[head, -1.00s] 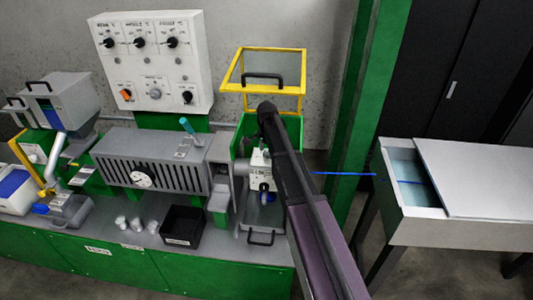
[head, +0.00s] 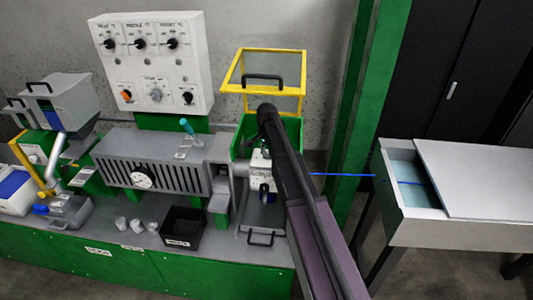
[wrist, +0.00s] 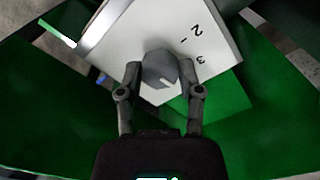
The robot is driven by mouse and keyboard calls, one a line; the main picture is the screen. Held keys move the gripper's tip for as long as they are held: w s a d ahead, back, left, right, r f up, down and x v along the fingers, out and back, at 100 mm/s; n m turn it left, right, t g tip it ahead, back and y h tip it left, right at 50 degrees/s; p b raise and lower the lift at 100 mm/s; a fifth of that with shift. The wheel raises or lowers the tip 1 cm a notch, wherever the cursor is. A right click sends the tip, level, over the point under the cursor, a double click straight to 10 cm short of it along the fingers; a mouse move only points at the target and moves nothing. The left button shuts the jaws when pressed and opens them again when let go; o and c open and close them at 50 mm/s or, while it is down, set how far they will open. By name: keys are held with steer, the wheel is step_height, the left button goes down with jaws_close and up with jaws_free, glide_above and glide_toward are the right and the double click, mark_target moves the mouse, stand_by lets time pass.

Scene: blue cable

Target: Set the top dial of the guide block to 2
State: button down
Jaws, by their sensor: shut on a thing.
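The guide block (head: 259,162) is a white box in the green machine bay in the head view, partly covered by my arm. In the wrist view its white face (wrist: 118,40) is tilted and carries a printed 2 and 3 with a short tick. The top dial (wrist: 158,66) is a grey knob on this face, with a white mark on its lower right side. My gripper (wrist: 160,70) has one finger on each side of the dial and is shut on it. I cannot tell which number the mark points at. In the head view my arm hides the fingers.
A raised yellow-framed guard (head: 263,76) stands behind the block. The blue cable (head: 342,174) runs right to an open grey trough (head: 413,178). A grey slotted housing (head: 150,165) and a black bin (head: 182,227) are to the left. A green post (head: 362,100) stands at right.

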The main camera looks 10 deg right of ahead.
steer(key=n, duration=0.8)
steer(key=shift+n, duration=0.3)
steer(key=n, duration=0.4)
steer(key=shift+n, duration=0.3)
steer(key=n, duration=0.3)
steer(key=shift+n, duration=0.4)
steer(key=shift+c, duration=1.3)
jaws_free()
steer(key=shift+m, duration=0.4)
